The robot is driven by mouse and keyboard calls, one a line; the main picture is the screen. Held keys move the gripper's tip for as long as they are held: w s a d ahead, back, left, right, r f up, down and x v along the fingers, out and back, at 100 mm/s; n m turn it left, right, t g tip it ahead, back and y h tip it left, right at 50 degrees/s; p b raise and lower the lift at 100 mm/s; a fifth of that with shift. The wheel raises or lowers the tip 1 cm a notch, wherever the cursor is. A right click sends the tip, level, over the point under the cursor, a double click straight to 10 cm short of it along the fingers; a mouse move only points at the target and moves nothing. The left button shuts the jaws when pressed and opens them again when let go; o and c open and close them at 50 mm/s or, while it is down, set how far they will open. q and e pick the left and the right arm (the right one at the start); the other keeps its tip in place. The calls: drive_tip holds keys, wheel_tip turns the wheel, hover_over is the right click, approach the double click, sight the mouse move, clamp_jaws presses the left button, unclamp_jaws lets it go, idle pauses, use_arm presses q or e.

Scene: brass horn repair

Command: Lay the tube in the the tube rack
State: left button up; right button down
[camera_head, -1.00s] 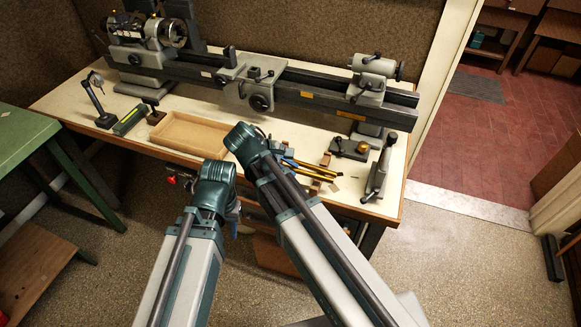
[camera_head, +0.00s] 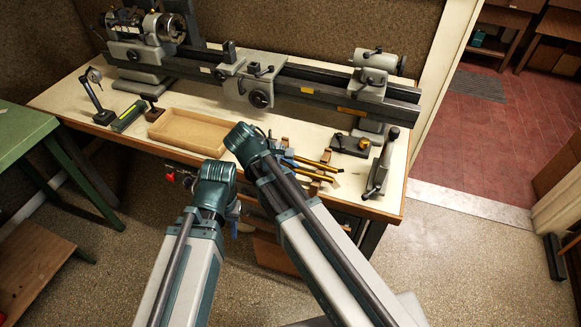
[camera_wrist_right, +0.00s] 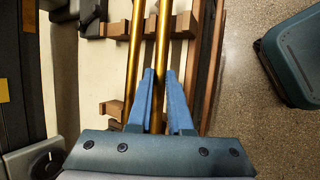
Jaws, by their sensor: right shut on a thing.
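Two brass tubes lie side by side, roughly parallel, at the rack in the right wrist view. My right gripper (camera_wrist_right: 159,75) is shut on the right-hand tube (camera_wrist_right: 162,38); the other tube (camera_wrist_right: 134,48) is just left of it. Both pass over the wooden tube rack (camera_wrist_right: 113,109). I cannot tell whether the held tube touches the rack. In the head view the tubes (camera_head: 318,164) show on the bench's front right, partly behind my right arm. My left arm ends low in front of the bench; its gripper (camera_head: 236,214) is mostly hidden behind its own wrist.
A lathe (camera_head: 300,84) runs along the back of the bench (camera_head: 345,193). An empty wooden tray (camera_head: 190,132) is left of my right arm.

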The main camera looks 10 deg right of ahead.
use_arm(q)
drive_tip(key=shift+f+b, duration=0.45)
drive_tip(key=shift+f, duration=0.05)
use_arm(e)
drive_tip(key=shift+f, duration=0.5)
drive_tip(key=c, duration=0.8)
unclamp_jaws()
drive_tip(key=shift+o, duration=0.2)
